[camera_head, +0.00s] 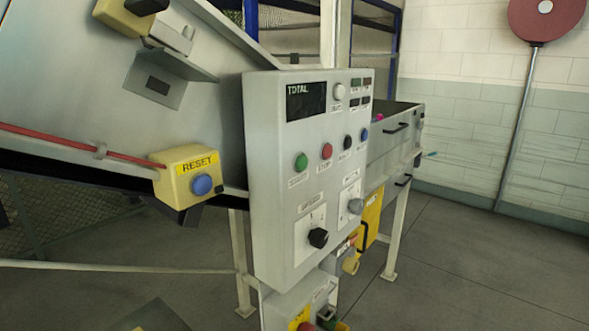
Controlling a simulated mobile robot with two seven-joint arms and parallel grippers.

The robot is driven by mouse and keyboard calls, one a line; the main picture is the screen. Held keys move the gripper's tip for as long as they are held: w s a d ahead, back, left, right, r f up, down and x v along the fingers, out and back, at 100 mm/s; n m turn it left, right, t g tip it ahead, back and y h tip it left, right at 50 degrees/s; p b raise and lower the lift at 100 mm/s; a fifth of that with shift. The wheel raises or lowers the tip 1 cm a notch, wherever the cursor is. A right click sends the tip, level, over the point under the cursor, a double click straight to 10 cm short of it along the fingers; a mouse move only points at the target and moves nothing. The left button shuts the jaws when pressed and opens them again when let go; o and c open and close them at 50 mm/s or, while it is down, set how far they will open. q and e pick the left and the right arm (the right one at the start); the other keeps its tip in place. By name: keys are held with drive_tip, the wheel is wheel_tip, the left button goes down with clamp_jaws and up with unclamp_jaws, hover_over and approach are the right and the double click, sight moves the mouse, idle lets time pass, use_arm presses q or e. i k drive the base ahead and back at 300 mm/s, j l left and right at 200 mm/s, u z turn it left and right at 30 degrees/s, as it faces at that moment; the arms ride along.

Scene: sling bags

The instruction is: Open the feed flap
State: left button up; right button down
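No part is clearly marked as the feed flap, and I cannot tell which panel it is. A grey metal bin (385,150) stands behind the control panel at the centre right. It has a black upper handle (397,127) and a black lower handle (403,181) on its side. The bin's top looks dark and open, with a small magenta thing (379,117) at its edge. The panel hides the bin's left part. Neither of my grippers shows in the head view.
A grey control panel (275,165) with buttons and knobs stands in the middle. A yellow RESET box (187,175) with a blue button is at the left, under a sloping grey conveyor side (80,80). Bare floor (470,260) lies at the right before a brick wall (480,130).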

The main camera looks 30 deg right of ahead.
sight(395, 135)
drive_tip(key=z, duration=1.5)
drive_tip(key=i+l+u, duration=0.25)
drive_tip(key=i+l, duration=0.25)
drive_tip(key=i+l+u, duration=0.15)
drive_tip(key=l, duration=0.25)
drive_tip(key=i+l+u, duration=0.3)
drive_tip(key=i+l, duration=0.15)
drive_tip(key=l, duration=0.3)
drive_tip(key=i+l+u, duration=0.1)
drive_tip(key=l, duration=0.25)
drive_tip(key=i+l+u, duration=0.15)
drive_tip(key=l, duration=0.3)
drive_tip(key=i, duration=0.1)
